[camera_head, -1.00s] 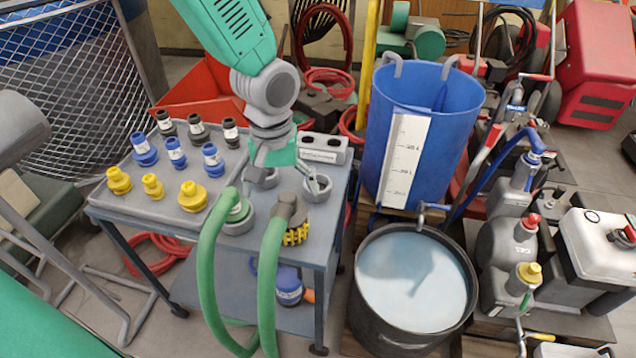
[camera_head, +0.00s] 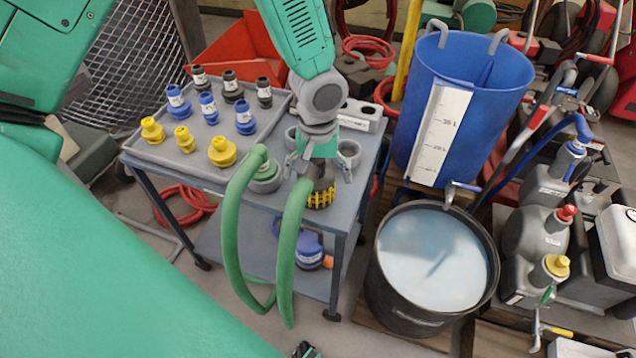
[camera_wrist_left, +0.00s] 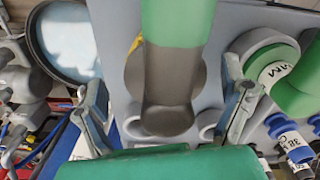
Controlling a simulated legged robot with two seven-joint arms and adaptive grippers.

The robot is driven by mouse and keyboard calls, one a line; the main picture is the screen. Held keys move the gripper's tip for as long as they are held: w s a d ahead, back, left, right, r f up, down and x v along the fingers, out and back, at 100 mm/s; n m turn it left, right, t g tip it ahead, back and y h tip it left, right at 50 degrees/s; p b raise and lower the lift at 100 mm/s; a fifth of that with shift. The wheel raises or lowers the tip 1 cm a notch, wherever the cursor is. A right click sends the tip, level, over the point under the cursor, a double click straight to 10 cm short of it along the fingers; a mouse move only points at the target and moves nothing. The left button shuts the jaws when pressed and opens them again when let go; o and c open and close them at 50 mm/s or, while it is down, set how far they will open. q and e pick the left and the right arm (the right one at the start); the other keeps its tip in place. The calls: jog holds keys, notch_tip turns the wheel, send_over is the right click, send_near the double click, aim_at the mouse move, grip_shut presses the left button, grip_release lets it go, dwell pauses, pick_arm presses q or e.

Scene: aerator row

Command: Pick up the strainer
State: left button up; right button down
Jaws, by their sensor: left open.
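The strainer (camera_head: 320,198) has a yellow slotted rim under a dark grey elbow on the end of a green hose. It stands on the grey cart top near its front edge. In the left wrist view its grey round body (camera_wrist_left: 190,75) and elbow lie between the fingers. My left gripper (camera_head: 318,172) is open above the strainer, one finger on each side. The gripper hides the top of the elbow in the head view. The wrist view also shows the left gripper (camera_wrist_left: 165,112) with its fingers spread wide.
The green hose (camera_head: 229,225) loops over the cart's front edge to a labelled coupling (camera_head: 265,175). A tray (camera_head: 160,162) holds yellow, blue and black fittings. Grey cups (camera_head: 349,150) stand behind the strainer. A black water tub (camera_head: 375,290) and blue barrel (camera_head: 408,130) are to the right.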

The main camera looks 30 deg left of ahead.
pick_arm(q)
jog(key=shift+f, duration=0.95)
jog(key=shift+a, duration=0.3)
jog(key=shift+f, duration=0.1)
jog(key=c, duration=1.5)
jog(key=shift+d, duration=0.1)
